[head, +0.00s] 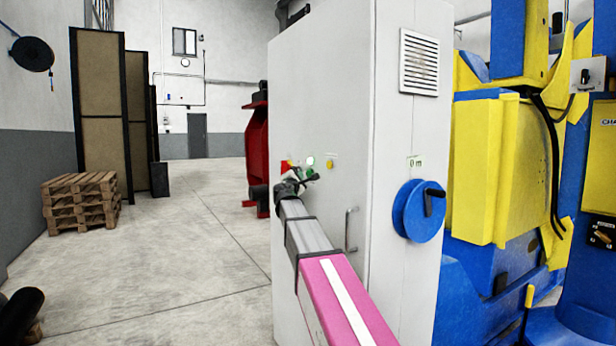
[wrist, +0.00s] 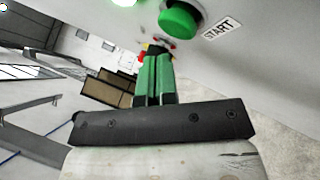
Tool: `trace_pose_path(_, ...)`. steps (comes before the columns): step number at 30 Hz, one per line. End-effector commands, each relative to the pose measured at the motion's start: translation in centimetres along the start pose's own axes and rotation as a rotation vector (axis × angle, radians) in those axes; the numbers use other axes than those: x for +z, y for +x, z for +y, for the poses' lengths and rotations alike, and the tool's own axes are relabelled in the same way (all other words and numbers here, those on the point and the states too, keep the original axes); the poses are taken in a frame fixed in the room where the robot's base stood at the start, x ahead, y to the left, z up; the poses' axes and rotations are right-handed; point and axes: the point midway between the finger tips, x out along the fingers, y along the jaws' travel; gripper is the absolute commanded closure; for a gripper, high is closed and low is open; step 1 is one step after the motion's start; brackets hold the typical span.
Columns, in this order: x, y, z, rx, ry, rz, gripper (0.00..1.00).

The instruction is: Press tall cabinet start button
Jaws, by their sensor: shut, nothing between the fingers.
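The tall cabinet (head: 322,100) is pale grey and stands in the middle of the head view, with small controls on its left face. In the wrist view the green start button (wrist: 178,20) sticks out at the top, beside a label (wrist: 222,28) reading START. My gripper (wrist: 157,48) is shut and empty, its green fingers together, with the tips just below the button in the picture. I cannot tell whether they touch it. In the head view my gripper (head: 314,177) is close to the cabinet face, and the start button cannot be made out there.
A lit green lamp (head: 310,160) and a yellow control (head: 330,163) are on the same face. A door handle (head: 351,229) sticks out lower down. A blue handwheel (head: 418,211) is on the right face. Stacked pallets (head: 81,201) stand left; the floor between is clear.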

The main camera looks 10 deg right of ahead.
Motion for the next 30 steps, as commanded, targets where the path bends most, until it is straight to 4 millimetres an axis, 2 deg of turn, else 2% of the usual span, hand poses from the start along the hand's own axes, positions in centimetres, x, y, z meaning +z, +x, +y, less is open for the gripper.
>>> trace_pose_path(16, -2.2, -3.1, 2.2, 0.001, 0.0, 0.001, 1.0)
trace_pose_path(30, -2.4, -3.3, 2.4, 0.0, 0.0, 0.0, 1.0)
